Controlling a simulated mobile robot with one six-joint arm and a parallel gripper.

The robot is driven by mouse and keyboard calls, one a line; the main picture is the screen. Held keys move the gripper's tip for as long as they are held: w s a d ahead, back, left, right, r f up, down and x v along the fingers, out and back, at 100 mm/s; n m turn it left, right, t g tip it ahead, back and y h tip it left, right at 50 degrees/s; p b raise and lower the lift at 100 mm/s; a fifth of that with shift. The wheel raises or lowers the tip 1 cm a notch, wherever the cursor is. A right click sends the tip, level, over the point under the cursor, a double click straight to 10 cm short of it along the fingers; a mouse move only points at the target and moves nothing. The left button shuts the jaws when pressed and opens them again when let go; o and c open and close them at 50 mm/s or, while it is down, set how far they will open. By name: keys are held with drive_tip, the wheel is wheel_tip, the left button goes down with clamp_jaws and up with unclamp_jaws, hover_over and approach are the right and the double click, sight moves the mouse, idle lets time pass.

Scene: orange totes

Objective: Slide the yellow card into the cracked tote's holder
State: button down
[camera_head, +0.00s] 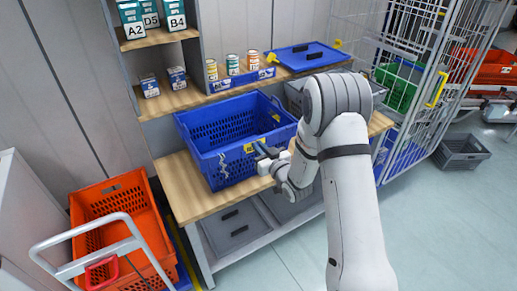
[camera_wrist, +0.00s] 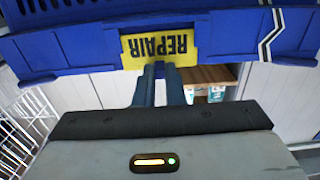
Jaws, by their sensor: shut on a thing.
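The cracked tote (camera_head: 207,160) is blue and stands on the wooden bench, with a pale zigzag crack on its front wall. In the wrist view the tote (camera_wrist: 235,30) is upside down, with the crack at right. The yellow card (camera_wrist: 160,48) reads REPAIR, appears upside down and lies flat against the tote's front where the holder is. I cannot tell how deep it sits in the holder. My gripper (camera_wrist: 158,72) is shut on the card's edge; in the head view my gripper (camera_head: 262,151) is at the tote's front wall.
An orange tote (camera_head: 120,215) stands at lower left behind a metal cart handle (camera_head: 85,240). A shelf with cans (camera_head: 232,65) and a blue lid (camera_head: 308,56) is behind the tote. A wire cage (camera_head: 410,80) stands at right. The floor at lower right is clear.

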drive_tip(key=shift+f, duration=0.25)
drive_tip(key=c, duration=1.4)
unclamp_jaws()
drive_tip(key=shift+c, duration=0.2)
